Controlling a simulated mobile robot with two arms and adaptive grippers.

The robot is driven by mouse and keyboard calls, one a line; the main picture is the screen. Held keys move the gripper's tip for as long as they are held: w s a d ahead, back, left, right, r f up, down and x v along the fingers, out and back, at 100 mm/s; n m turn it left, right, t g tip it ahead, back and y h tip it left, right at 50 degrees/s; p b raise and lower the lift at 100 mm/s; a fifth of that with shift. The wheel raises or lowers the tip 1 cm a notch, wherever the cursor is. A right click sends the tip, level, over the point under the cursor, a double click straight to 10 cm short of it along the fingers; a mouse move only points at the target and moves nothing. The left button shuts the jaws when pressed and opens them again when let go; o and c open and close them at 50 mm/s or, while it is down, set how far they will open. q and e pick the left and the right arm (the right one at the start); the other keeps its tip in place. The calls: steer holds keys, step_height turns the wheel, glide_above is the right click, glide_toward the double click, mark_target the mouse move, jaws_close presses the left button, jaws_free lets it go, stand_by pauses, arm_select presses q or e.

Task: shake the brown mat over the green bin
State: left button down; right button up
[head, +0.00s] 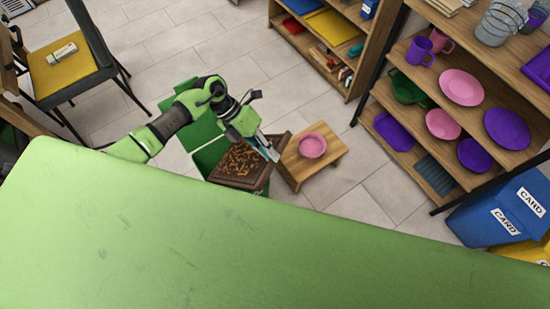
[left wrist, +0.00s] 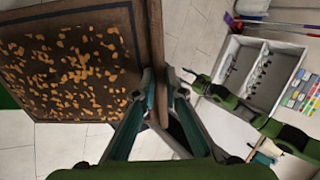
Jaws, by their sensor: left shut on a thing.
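The brown mat (head: 265,180) has a dark border and many small orange-brown bits scattered on its face. It is above the green bin (head: 209,154), covering much of the bin's opening; the bin's raised green lid (head: 198,122) shows behind. My left gripper (head: 268,150) is shut on the mat's right edge. In the left wrist view, the mat (left wrist: 30,92) fills the left side, and its edge runs between the fingertips of my left gripper (left wrist: 160,92). The bin's inside is mostly hidden.
A low wooden stool (head: 328,165) with a pink bowl (head: 312,145) stands right beside the mat. Shelves with dishes, a blue card bin (head: 500,212) and a chair (head: 70,75) stand around. Tiled floor is clear behind.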

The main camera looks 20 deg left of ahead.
arm_select(q)
steer(key=shift+w+a+r+h+b, duration=0.15)
steer(key=shift+a+r+h+b, duration=0.15)
steer(key=shift+a+h+b, duration=0.3)
steer(key=shift+w+a+r+h+b, duration=0.15)
steer(key=shift+a+r+h+b, duration=0.2)
steer(key=shift+a+b, duration=0.45)
steer(key=shift+w+a+r+g+h+b, duration=0.1)
steer(key=shift+a+r+g+h+b, duration=0.25)
steer(key=shift+a+r+b, duration=0.1)
steer(key=shift+d, duration=0.1)
